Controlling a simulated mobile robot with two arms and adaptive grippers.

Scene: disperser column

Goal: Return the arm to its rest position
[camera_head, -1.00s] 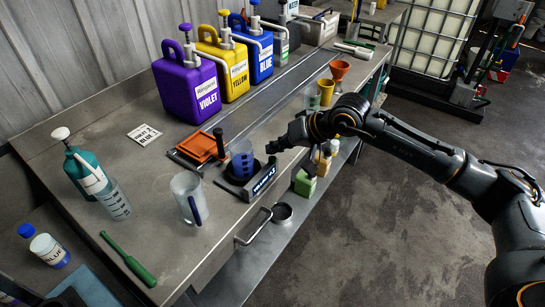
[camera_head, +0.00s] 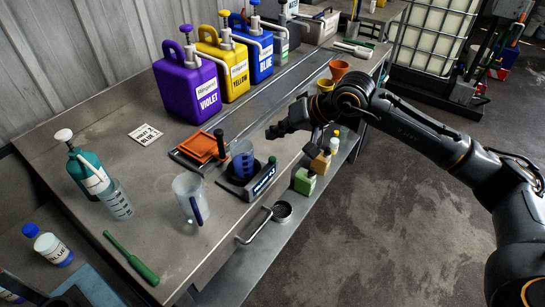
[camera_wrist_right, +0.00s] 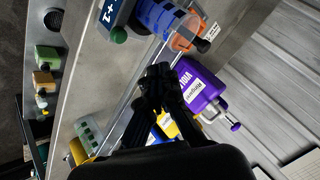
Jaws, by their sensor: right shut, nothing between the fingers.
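My right gripper (camera_head: 274,132) is shut and empty. It hangs in the air above the bench's front edge, beyond the scale with the blue cup (camera_head: 242,160), and touches nothing that I can see. In the right wrist view its dark fingers (camera_wrist_right: 160,75) are together in the middle, with the blue cup (camera_wrist_right: 160,15) above them and the violet jug (camera_wrist_right: 203,88) to their right. My right arm (camera_head: 425,140) reaches in from the right over the floor. My left gripper is out of view.
The violet, yellow (camera_head: 232,70) and blue (camera_head: 259,55) jugs stand along the wall. A clear pitcher (camera_head: 189,197), a teal bottle (camera_head: 88,170) and a green tool (camera_head: 131,258) are at the bench's near left. Small bottles and blocks (camera_head: 304,181) sit on the lower shelf.

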